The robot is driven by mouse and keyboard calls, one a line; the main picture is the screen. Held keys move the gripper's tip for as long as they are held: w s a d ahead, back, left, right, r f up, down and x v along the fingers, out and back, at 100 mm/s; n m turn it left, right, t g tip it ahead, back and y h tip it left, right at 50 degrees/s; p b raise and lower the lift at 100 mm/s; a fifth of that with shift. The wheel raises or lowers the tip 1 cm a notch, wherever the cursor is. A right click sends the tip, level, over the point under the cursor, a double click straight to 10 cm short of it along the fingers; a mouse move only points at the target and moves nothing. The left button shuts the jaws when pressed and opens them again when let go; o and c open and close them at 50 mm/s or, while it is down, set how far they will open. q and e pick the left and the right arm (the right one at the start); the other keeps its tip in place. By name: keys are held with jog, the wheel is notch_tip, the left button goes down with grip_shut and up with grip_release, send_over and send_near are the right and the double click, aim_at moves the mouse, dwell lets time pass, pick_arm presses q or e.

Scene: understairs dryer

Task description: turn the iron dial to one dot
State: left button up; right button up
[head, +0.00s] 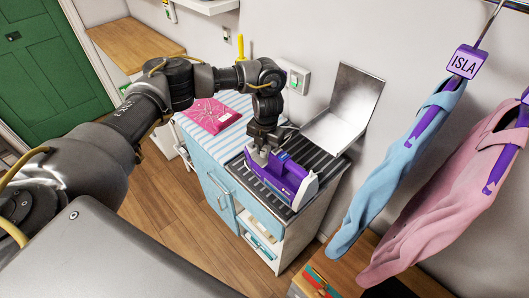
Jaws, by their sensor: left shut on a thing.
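A purple iron (287,184) with a pale base stands on the dark ribbed rest at the right end of the light blue cabinet. My left arm reaches in from the left, and my left gripper (261,153) points down onto the top of the iron. It is shut there on what I take to be the iron dial, which the fingers hide. The dot marks on the dial cannot be made out. My right gripper is not in view.
A raised metal plate (345,108) stands behind the iron against the wall. A striped cover (240,118) with a pink packet (211,115) lies to the left.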

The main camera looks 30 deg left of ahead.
pick_arm(q)
jog(key=shift+m, duration=0.6)
jog(key=shift+b, duration=0.3)
jog(key=o, duration=1)
